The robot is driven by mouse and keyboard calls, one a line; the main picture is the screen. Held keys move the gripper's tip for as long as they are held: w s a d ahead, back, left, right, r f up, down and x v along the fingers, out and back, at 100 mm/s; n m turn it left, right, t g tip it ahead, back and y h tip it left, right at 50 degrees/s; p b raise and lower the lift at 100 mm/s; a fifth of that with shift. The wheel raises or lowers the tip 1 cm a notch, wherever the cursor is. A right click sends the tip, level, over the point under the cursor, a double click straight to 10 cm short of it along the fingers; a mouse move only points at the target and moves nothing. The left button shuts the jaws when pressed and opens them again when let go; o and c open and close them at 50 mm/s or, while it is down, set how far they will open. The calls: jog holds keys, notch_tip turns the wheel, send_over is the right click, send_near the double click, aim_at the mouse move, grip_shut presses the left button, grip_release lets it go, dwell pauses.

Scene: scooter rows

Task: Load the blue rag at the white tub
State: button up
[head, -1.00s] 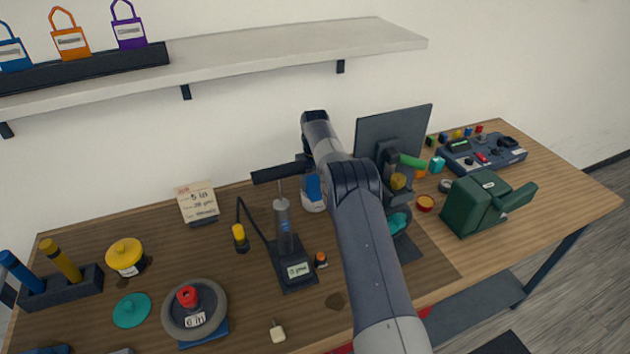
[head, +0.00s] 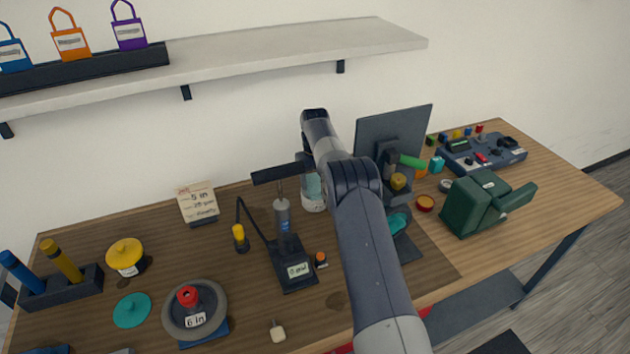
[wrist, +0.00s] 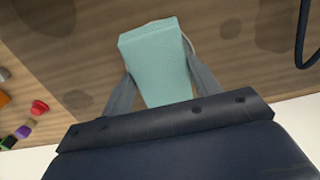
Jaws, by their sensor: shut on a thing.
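My gripper (wrist: 158,68) is shut on the rag (wrist: 155,60), a folded block that now looks pale teal rather than blue. One finger shows on each side of it. In the head view the rag (head: 313,185) shows beside my arm, right at the white tub (head: 314,205). The tub is a small round pale container on the wooden bench, partly covered by the rag. In the wrist view only a thin pale rim shows behind the rag. I cannot tell whether the rag touches the tub. My arm hides the fingertips in the head view.
A grey tool on a black stand (head: 290,255) is close to the left. A dark upright panel (head: 395,135) and a green machine (head: 485,203) stand to the right. A note card (head: 198,202) is at the back. A wall shelf (head: 270,60) runs above.

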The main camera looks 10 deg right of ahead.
aim_at(315, 182)
jog(key=shift+r, duration=3.15)
